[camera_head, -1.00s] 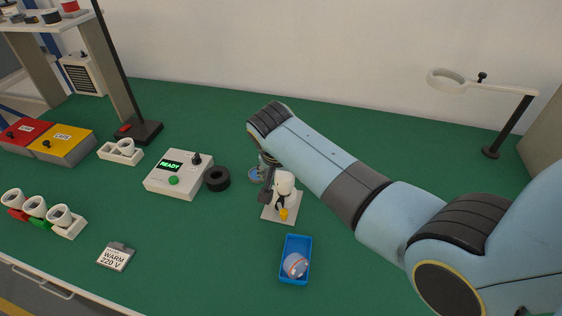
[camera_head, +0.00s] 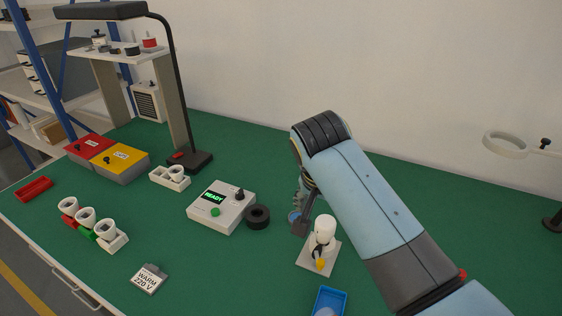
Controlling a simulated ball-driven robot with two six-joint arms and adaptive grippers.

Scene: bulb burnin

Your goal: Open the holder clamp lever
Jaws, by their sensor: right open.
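The holder (camera_head: 323,231) is a white upright body on a pale square base plate (camera_head: 308,259), right of centre. A small yellow part, probably the clamp lever (camera_head: 320,263), shows low on its near side. My right gripper (camera_head: 300,226) is just left of and behind the holder, its dark fingers pointing down. It is open, with no object visible in it. Whether a finger touches the holder I cannot tell. My right forearm covers the area behind and right of the holder. My left gripper is out of view.
A control box (camera_head: 221,207) reading READY and a black ring (camera_head: 257,217) stand left of the gripper. A blue tray (camera_head: 328,301) lies in front of the holder. Sockets (camera_head: 93,225), a "WARM 220 V" card (camera_head: 149,278) and a lamp stand (camera_head: 190,161) are further left.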

